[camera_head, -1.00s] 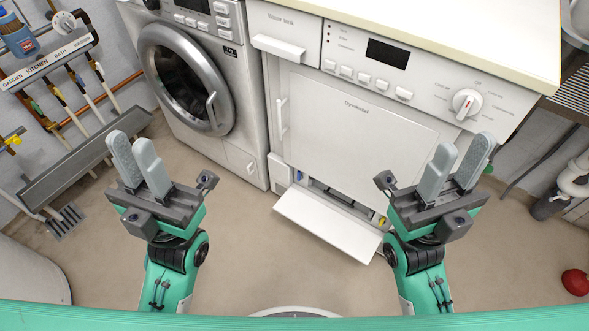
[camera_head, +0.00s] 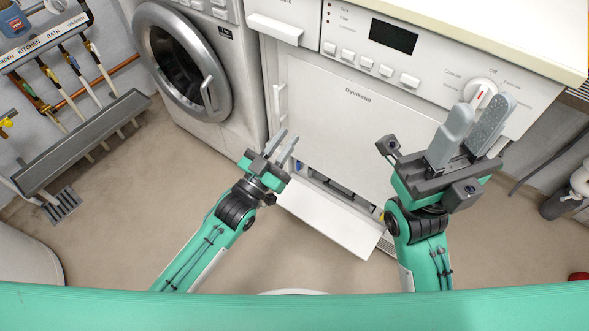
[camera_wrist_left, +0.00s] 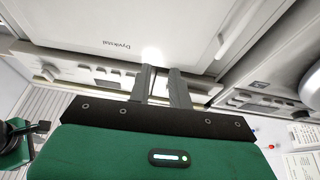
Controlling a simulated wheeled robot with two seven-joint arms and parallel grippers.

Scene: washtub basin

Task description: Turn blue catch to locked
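The dryer's low flap (camera_head: 335,222) is folded down in the head view, with a dark opening behind it. A small blue part (camera_head: 298,168), apparently the blue catch, shows at the opening's left end; its setting is too small to read. My left gripper (camera_head: 282,145) is just left of and above this part, its two fingers apart and empty. In the left wrist view the fingers (camera_wrist_left: 162,88) also stand apart before the white dryer front; no blue catch is distinguishable there. My right gripper (camera_head: 470,135) is open and empty in front of the dryer's right side.
A yellow part (camera_head: 380,216) sits at the opening's right end. A washing machine (camera_head: 185,65) stands left of the dryer (camera_head: 345,120). The pipe rack and trough (camera_head: 80,145) line the left wall. The floor before the machines is mostly clear.

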